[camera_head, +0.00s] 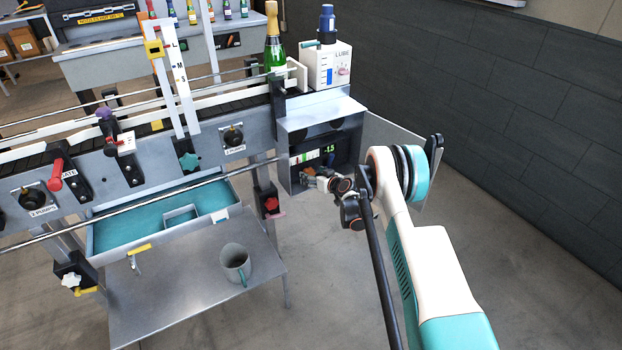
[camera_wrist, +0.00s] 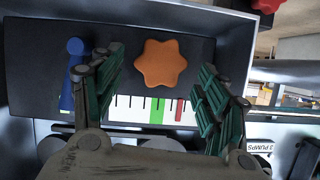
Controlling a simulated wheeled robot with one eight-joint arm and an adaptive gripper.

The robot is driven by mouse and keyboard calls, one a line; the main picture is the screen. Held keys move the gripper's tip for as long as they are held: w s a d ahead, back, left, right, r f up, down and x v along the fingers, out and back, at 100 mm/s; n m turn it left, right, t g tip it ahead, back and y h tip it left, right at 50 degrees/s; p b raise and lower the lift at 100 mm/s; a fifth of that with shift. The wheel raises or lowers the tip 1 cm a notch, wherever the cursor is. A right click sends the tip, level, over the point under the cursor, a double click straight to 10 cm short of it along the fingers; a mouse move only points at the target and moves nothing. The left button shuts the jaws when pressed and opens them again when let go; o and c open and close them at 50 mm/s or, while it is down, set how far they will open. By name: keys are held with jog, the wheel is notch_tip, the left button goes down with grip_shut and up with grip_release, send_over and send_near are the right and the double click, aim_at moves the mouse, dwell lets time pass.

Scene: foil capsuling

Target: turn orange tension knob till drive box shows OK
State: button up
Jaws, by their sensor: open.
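The orange tension knob (camera_wrist: 161,62), star-shaped, sits on a dark panel in the wrist view. My gripper (camera_wrist: 161,75) is open, with one green-padded finger on each side of the knob; there is visible space between pads and knob. Beside the knob is a white scale (camera_wrist: 135,108) with black ticks, a green band and a red mark apart from the green. In the head view the open drive box (camera_head: 285,165) shows the scale and small green characters (camera_head: 328,149), too small to read surely.
A blue lever (camera_wrist: 75,68) stands beside the left finger in the wrist view. The box's open door (camera_head: 392,137) is right of the opening, close to my arm. A lube unit (camera_head: 316,68) and green bottle (camera_head: 274,45) stand above.

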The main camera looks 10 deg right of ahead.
aim_at(308, 173)
jog(key=shift+x, duration=1.2)
jog(key=c, duration=1.1)
jog(key=shift+o, duration=0.2)
jog(key=n+h, duration=0.2)
jog(key=n, duration=0.1)
jog(key=shift+s+a+t, duration=0.1)
jog(key=shift+a+t, duration=0.2)
jog(key=shift+t, duration=0.1)
jog(key=shift+a+n+t+h, duration=0.1)
jog(key=shift+n+t+h, duration=0.3)
jog(key=shift+n+h, duration=0.75)
jog(key=shift+n+y, duration=0.25)
jog(key=shift+n, duration=0.2)
jog(key=shift+f, duration=0.1)
